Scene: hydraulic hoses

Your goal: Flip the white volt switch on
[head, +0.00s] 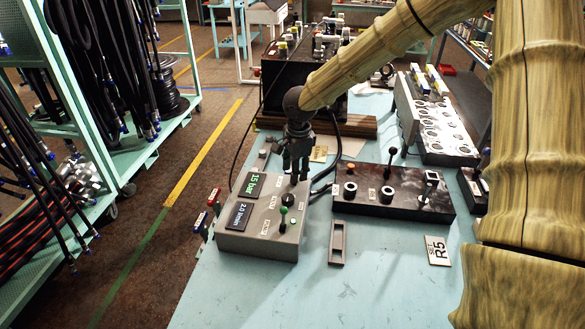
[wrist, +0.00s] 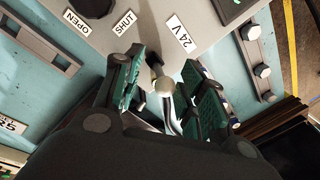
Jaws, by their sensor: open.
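The white volt switch (wrist: 164,88) is a small metal lever with a pale round tip, beside the "24 V" label (wrist: 180,33) on a grey control box (head: 258,243). My gripper (head: 297,168) points down over the back of this box. In the wrist view, its green-padded fingers stand open on either side of the lever, with the pale tip between them. Space shows between the tip and the pads; I cannot tell whether any part touches. In the head view the switch is hidden by the fingers.
The blue tabletop (head: 330,295) in front is clear.

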